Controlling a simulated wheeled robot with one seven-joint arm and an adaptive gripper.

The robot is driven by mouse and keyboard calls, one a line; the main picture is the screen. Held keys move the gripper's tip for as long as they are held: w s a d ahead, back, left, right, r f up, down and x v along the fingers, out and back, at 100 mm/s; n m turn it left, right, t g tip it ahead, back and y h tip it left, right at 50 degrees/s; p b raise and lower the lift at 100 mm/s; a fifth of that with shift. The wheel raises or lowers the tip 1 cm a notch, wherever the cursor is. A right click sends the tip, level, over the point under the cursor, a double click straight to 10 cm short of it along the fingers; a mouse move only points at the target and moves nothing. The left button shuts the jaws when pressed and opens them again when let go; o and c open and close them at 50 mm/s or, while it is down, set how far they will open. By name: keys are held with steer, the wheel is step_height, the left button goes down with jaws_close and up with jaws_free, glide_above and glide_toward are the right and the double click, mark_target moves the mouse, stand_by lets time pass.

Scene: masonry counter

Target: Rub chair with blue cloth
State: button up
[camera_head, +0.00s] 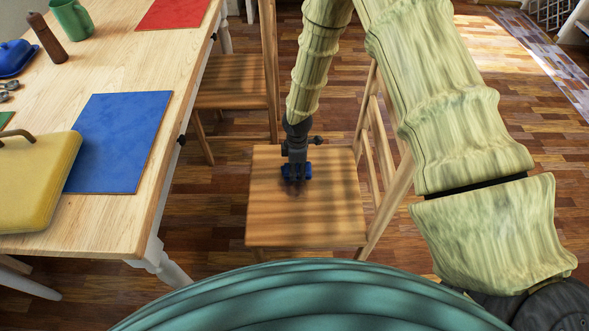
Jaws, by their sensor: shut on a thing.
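The wooden chair (305,225) nearest me stands to the right of the table, its slatted back on the right side. My gripper (297,173) points down over the far middle part of its seat. It is shut on a small bunched blue cloth (304,176), which is at or very close to the seat surface. A dark shadow lies just below it. The fingers and wrist hide much of the cloth, so I cannot tell for sure whether it touches the wood.
The wooden table (170,85) on the left bears a flat blue sheet (120,142), a red sheet (172,13), a yellow case (35,180), a green mug (72,18), a brown bottle (47,38) and a blue lidded dish (14,57). A second chair (232,80) stands behind.

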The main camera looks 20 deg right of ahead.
step_height(320, 180, up, 5)
steer(key=p, duration=0.4)
steer(key=shift+w, duration=0.15)
steer(key=shift+r+p, duration=1.05)
steer(key=shift+r, duration=0.4)
